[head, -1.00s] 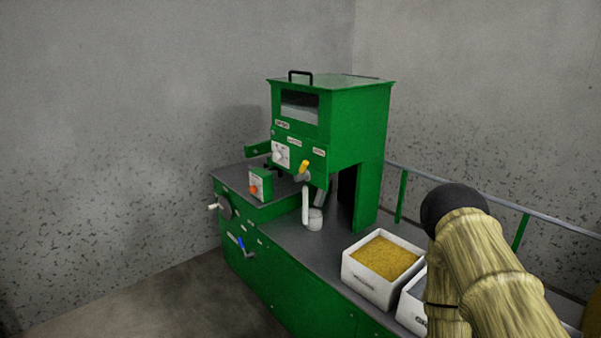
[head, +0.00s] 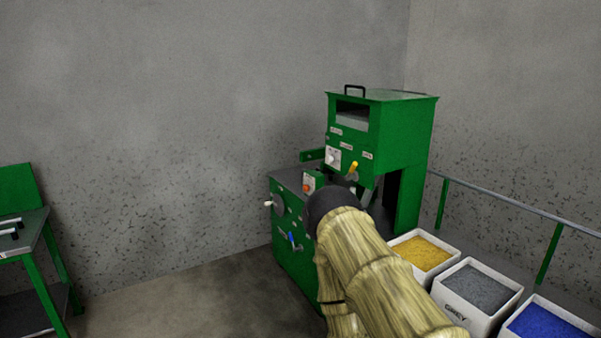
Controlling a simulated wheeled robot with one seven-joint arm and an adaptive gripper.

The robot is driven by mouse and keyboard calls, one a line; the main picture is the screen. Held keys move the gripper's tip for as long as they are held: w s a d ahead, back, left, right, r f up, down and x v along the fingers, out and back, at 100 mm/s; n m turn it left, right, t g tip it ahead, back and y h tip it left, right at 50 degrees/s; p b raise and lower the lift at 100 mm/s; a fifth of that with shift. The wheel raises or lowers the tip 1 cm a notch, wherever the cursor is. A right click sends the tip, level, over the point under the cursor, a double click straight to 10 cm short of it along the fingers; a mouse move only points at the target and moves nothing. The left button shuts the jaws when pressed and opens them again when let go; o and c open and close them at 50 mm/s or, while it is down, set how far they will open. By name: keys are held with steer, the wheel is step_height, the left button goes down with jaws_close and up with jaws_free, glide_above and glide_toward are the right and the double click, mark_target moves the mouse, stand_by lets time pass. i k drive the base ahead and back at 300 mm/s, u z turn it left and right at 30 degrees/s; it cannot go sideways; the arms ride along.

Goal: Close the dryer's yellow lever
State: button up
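The green dryer (head: 403,135) stands against the back wall, right of centre in the head view, with a black handle on its lid and a window in its upper front. Its yellow lever (head: 353,167) sits on the front face below the window, tilted up to the right. My arm reaches up from the bottom right and covers part of the machine below the lever. My gripper cannot be made out; only the arm's sleeved links and a dark rounded joint show. No contact with the lever is visible.
White bins of yellow (head: 421,253), grey (head: 480,288) and blue granules (head: 548,325) stand at the lower right beside a metal railing (head: 520,206). A blue lever (head: 293,240) is on the lower cabinet. A green table (head: 35,232) stands at far left. The floor between is clear.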

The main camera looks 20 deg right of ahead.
mark_target(348, 178)
steer(key=u, duration=0.4)
steer(key=i, duration=1.1)
steer(key=z, duration=0.45)
